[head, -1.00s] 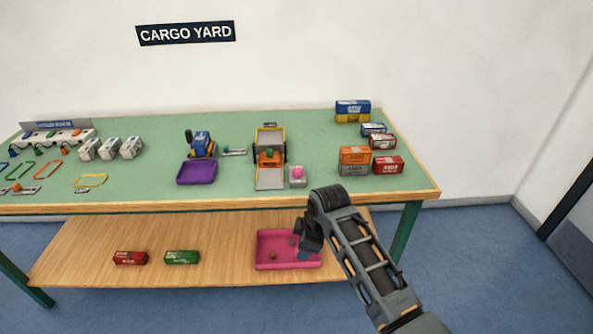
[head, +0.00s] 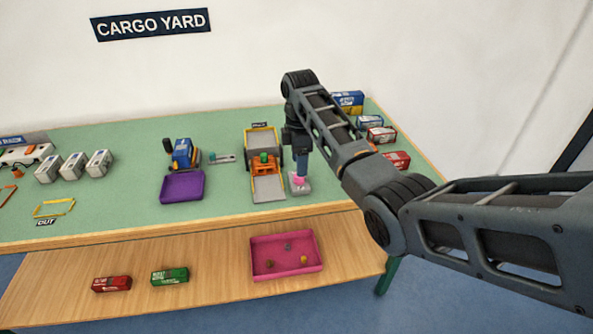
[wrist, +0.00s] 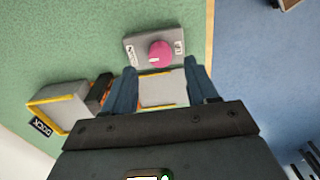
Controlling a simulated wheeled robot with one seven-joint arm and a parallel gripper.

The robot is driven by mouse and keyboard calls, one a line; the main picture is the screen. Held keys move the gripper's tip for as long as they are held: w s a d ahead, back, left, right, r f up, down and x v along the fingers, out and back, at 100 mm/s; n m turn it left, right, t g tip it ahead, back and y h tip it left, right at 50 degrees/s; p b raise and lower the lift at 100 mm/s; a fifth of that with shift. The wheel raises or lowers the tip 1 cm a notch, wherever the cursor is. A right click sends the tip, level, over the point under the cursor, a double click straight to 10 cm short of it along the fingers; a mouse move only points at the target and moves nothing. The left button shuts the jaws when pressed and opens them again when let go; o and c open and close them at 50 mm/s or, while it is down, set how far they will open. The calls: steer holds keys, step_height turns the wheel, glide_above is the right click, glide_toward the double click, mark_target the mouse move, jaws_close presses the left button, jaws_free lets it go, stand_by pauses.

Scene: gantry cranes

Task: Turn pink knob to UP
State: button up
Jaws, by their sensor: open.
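The pink knob (head: 299,181) sits on a small grey box on the green table, just right of the yellow-framed gantry crane. In the wrist view the pink knob (wrist: 160,54) shows on its grey box (wrist: 138,46), with a white mark on it and small labels at both sides that I cannot read. My gripper (head: 301,180) is above the knob, pointing down. In the wrist view its two blue fingers (wrist: 163,72) are apart, with the knob just beyond the gap between the tips. Nothing is held between them.
The gantry crane (head: 250,140) stands close on the left of the knob. A purple tray (head: 182,187) lies further left. Stacked containers (head: 396,160) stand on the right, partly behind my arm. A pink tray (head: 262,270) is on the lower shelf.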

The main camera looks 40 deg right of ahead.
steer(key=shift+f, duration=2.3)
steer(key=c, duration=1.1)
